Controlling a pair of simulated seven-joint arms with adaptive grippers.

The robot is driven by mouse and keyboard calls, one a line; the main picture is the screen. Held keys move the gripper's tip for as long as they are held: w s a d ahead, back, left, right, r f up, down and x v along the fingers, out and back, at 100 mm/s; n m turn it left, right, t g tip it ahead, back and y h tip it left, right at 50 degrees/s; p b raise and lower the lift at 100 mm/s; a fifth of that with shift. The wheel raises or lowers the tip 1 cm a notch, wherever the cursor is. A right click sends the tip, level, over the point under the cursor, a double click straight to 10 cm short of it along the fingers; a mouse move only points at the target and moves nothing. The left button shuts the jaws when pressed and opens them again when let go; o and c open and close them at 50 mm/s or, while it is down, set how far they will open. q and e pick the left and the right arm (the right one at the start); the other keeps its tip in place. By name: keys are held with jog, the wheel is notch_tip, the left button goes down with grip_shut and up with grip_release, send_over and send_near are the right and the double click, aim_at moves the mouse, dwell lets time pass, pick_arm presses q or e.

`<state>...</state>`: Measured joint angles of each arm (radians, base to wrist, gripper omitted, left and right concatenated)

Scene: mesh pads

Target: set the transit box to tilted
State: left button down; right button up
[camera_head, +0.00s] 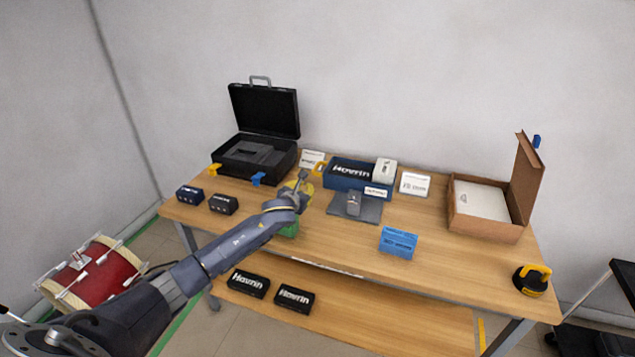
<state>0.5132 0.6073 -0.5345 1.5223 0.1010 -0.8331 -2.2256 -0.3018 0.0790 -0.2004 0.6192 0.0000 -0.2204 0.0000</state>
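Two hinged boxes stand on the table, and I cannot tell by label which is the transit box. A black case (233,167) with a grey handle on its raised lid (264,109) stands at the back left, its lid about upright. A brown box (484,228) with a pale inside stands at the right, its brown lid (527,180) raised at its right side. My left gripper (303,182) is over the table's middle, right of the black case and apart from both boxes. Its fingers are small and unclear. My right gripper is out of view.
A navy Hovrin box (345,182), white box (385,169) and grey pad (367,208) lie mid-table. A blue box (398,242) is near the front, a yellow-black item (532,280) at the right corner. Small dark boxes (223,204) sit left. A green-yellow object is partly hidden behind my arm.

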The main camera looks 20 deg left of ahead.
pick_arm(q)
jog(key=x, duration=0.9)
jog(key=shift+w, duration=0.3)
jog(key=shift+a, duration=0.1)
jog(key=shift+r, duration=0.1)
jog(key=shift+r+m, duration=0.3)
jog(key=shift+r, duration=0.1)
